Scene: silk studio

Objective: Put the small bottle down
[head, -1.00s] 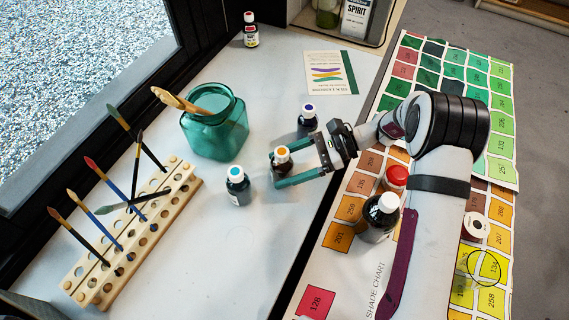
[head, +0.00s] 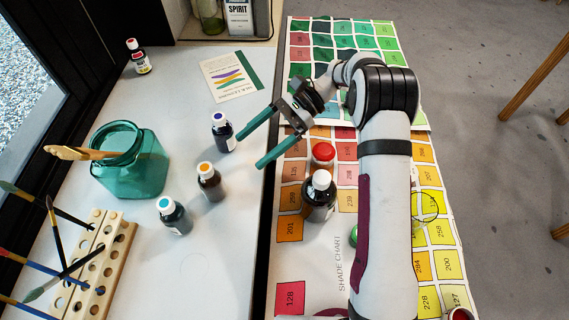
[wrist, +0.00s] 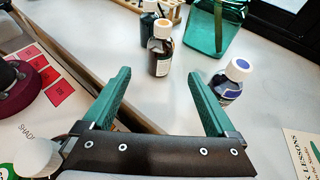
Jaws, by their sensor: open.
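The small bottle with the orange-marked cap (head: 209,182) stands upright on the white table, between the blue-capped and teal-capped bottles. It also shows in the wrist view (wrist: 160,50), beyond the fingertips. My gripper (head: 248,148) is open and empty, apart from the bottle and to its right, over the table's edge. In the wrist view, my gripper (wrist: 160,78) has its two green fingers spread with nothing between them. The blue-capped bottle (head: 222,133) stands near one finger. The teal-capped bottle (head: 174,216) stands beyond the orange one.
A large white-capped bottle (head: 319,196) stands on the shade chart (head: 335,270).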

